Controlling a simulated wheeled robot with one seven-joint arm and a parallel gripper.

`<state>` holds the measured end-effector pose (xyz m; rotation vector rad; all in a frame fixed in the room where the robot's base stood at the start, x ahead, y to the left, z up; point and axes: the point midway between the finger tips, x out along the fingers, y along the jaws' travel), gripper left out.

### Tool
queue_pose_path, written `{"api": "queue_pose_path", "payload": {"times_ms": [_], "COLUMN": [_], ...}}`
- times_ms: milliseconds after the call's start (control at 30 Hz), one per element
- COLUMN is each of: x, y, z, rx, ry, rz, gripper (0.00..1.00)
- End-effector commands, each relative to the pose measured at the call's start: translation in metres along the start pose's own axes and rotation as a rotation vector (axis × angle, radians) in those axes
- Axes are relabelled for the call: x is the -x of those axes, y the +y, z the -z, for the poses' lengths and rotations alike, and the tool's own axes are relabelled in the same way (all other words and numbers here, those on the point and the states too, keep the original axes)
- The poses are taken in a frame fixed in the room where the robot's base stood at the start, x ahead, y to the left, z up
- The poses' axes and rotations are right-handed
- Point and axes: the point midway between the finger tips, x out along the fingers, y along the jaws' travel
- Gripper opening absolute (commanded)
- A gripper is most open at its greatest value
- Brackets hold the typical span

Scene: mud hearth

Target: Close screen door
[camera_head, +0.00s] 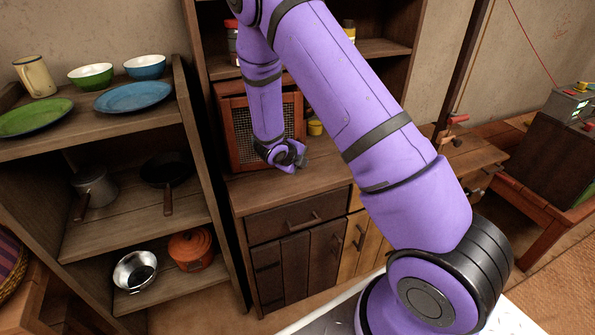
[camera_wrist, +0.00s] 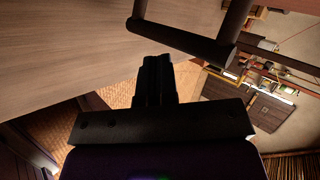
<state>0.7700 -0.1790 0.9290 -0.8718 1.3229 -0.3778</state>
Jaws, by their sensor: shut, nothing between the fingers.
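The screen door (camera_head: 243,133) has a reddish-brown wooden frame around a mesh panel. It is on a small cabinet standing on the wooden counter in the head view. My forearm hides the middle of the mesh, and I cannot tell how far the door stands open. My gripper (camera_head: 299,160) is in front of the door's lower right, just above the counter. In the wrist view my gripper (camera_wrist: 157,75) is shut and empty. A dark bar handle (camera_wrist: 185,40) lies just beyond the fingertips, and I cannot tell whether they touch it.
The counter (camera_head: 265,195) has drawers and doors below it. An open shelf (camera_head: 100,125) with plates, bowls and pans stands at the left. A yellow container (camera_head: 315,127) stands right of the screen cabinet. A low wooden table (camera_head: 545,190) is at the right.

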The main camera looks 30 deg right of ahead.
Motion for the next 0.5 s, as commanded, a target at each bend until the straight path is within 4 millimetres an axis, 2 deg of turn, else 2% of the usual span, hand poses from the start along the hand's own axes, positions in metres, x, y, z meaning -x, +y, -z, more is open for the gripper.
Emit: {"api": "queue_pose_path", "payload": {"times_ms": [200,500], "x": [-0.018,-0.031], "y": [-0.017,-0.028], "z": [-0.017,-0.034], "rx": [0.076,0.146], "ry": [-0.082,-0.158], "rz": [0.0,-0.001], "gripper": [0.0,0.0]}}
